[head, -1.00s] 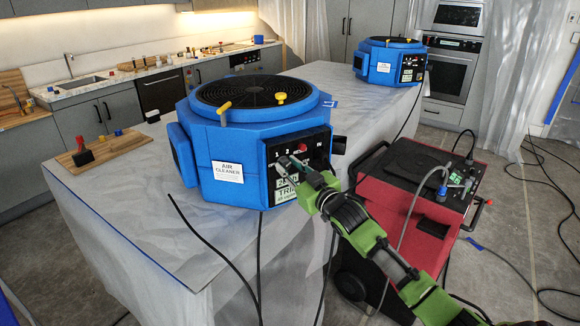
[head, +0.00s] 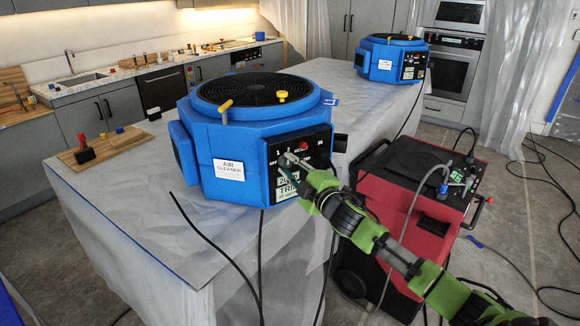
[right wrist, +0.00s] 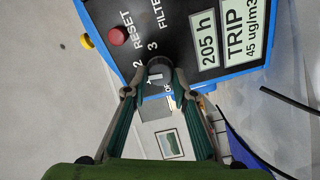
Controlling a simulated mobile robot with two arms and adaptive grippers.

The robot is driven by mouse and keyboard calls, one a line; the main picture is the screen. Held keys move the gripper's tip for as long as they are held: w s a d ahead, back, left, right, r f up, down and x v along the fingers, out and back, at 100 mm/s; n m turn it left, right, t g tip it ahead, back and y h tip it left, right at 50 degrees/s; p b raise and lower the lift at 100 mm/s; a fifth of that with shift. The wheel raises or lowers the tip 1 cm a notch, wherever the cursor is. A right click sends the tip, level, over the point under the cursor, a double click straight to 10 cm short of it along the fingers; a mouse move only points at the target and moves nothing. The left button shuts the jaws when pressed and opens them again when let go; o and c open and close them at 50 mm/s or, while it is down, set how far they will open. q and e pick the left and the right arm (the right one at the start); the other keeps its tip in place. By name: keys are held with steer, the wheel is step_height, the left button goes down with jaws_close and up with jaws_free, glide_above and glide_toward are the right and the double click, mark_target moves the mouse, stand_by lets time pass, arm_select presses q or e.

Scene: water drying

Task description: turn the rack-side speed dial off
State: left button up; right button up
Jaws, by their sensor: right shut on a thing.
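The near blue air cleaner (head: 235,172) stands on the covered table, with a black control panel on its right-facing side. My right gripper (head: 288,162) is at the left part of this panel. In the right wrist view, my right gripper (right wrist: 157,88) is shut on the dark round speed dial (right wrist: 158,66), one finger on each side. A pale mark shows on the dial. The numbers 2 and 3 show beside it; the other scale marks are partly hidden by the fingers. My left gripper is not in view.
A red reset button (right wrist: 118,36) and readout labels (right wrist: 236,38) sit near the dial. A second blue air cleaner (head: 385,62) stands at the table's far end. A red and black machine (head: 410,190) stands beside the table. Black cables hang along the table's front.

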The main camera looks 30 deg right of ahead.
steer(key=n, duration=0.6)
steer(key=shift+f, duration=0.1)
steer(key=n, duration=0.5)
steer(key=shift+f+n+p, duration=0.1)
steer(key=shift+n+p, duration=0.2)
steer(key=shift+n, duration=0.1)
steer(key=n, duration=0.4)
steer(key=shift+d+n+p, duration=0.1)
steer(key=shift+n+p, duration=0.2)
steer(key=shift+p, duration=0.05)
steer(key=shift+d+n+p, duration=0.1)
steer(key=shift+n+p, duration=0.25)
steer(key=shift+n, duration=1.15)
steer(key=shift+f, duration=0.1)
steer(key=o, duration=1.1)
steer(key=shift+s+a, duration=0.15)
steer(key=shift+s, duration=2.85)
steer(key=shift+s+a, duration=0.15)
steer(key=shift+s, duration=2.8)
